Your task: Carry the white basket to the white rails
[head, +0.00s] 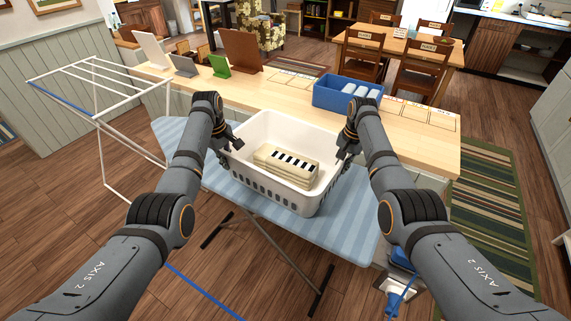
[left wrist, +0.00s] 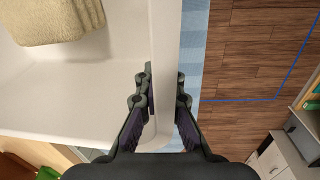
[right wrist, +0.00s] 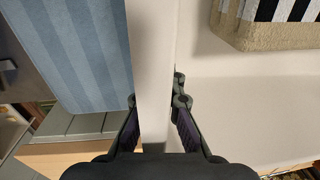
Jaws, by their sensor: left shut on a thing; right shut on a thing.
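The white basket (head: 268,190) is on or just above the blue striped ironing board (head: 345,232); I cannot tell whether it touches. It holds a folded cream towel with black and white stripes (head: 287,164). My left gripper (head: 232,146) is shut on the basket's left rim, which also shows in the left wrist view (left wrist: 163,60). My right gripper (head: 347,148) is shut on the right rim, which shows in the right wrist view (right wrist: 152,60). The white rails (head: 97,80) are a drying rack standing at the left, apart from the basket.
A long wooden counter (head: 290,95) runs behind the board. It carries a blue bin (head: 340,93) with white rolls, and upright boards including a green one (head: 219,65). A blue line (head: 205,292) lies on the floor. A green striped rug (head: 487,205) is at right.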

